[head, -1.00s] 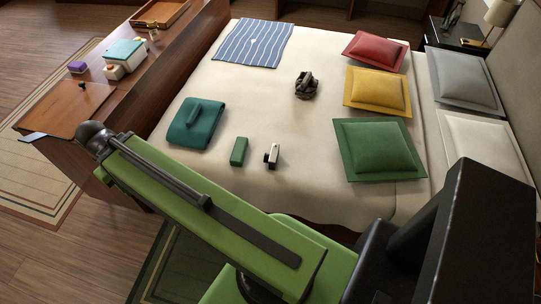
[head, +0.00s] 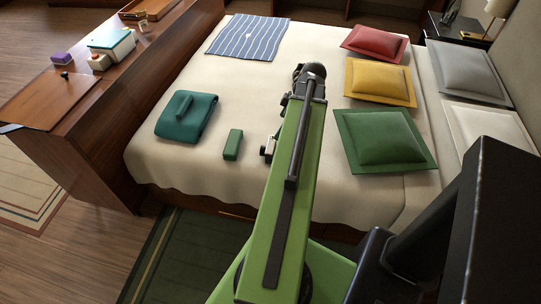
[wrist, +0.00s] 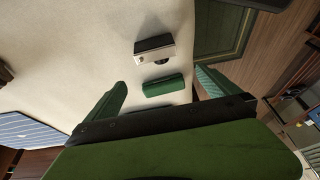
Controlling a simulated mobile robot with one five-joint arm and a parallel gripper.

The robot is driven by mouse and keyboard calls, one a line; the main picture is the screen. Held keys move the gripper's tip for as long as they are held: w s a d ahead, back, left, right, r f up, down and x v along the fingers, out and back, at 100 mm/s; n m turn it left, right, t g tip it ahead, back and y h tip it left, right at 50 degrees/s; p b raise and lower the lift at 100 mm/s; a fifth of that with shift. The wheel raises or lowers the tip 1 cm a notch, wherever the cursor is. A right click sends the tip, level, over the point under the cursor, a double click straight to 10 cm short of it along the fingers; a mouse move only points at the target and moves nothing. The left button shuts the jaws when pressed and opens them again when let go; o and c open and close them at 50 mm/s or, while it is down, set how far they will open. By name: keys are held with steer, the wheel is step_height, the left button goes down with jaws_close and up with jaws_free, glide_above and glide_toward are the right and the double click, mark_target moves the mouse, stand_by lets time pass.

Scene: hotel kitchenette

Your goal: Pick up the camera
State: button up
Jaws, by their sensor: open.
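The camera (head: 267,148) is a small silver-and-black block lying on the cream bed, just left of my arm in the head view. In the wrist view the camera (wrist: 154,49) shows its dark front with a round lens, beyond my fingers. My gripper (wrist: 160,78) is open and empty, its two green fingers spread wide. It is apart from the camera. In the head view my arm hides most of the gripper.
A green block (head: 232,145) lies beside the camera; it also shows between my fingers in the wrist view (wrist: 163,85). A folded teal cloth (head: 187,117) lies left. Green (head: 384,140), yellow (head: 379,82) and red (head: 375,44) cushions lie right. Bare bedspread lies between.

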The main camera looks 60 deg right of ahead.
mark_target(271, 145)
steer(key=b+x, duration=0.3)
steer(key=s+b+x, duration=0.1)
steer(key=b+x, duration=0.3)
steer(key=d+b+x, duration=0.1)
steer(key=b+x, duration=0.3)
steer(key=shift+s+f, duration=0.3)
steer(key=shift+f, duration=0.2)
steer(key=shift+w+f+b, duration=0.2)
steer(key=shift+f+b, duration=0.1)
steer(key=shift+w, duration=0.1)
steer(key=b+x, duration=0.4)
steer(key=x, duration=0.1)
steer(key=shift+w+b, duration=0.2)
steer(key=shift+b, duration=0.1)
steer(key=shift+r, duration=0.2)
steer(key=c, duration=1.4)
steer(key=shift+o, duration=0.2)
steer(key=shift+r, duration=0.1)
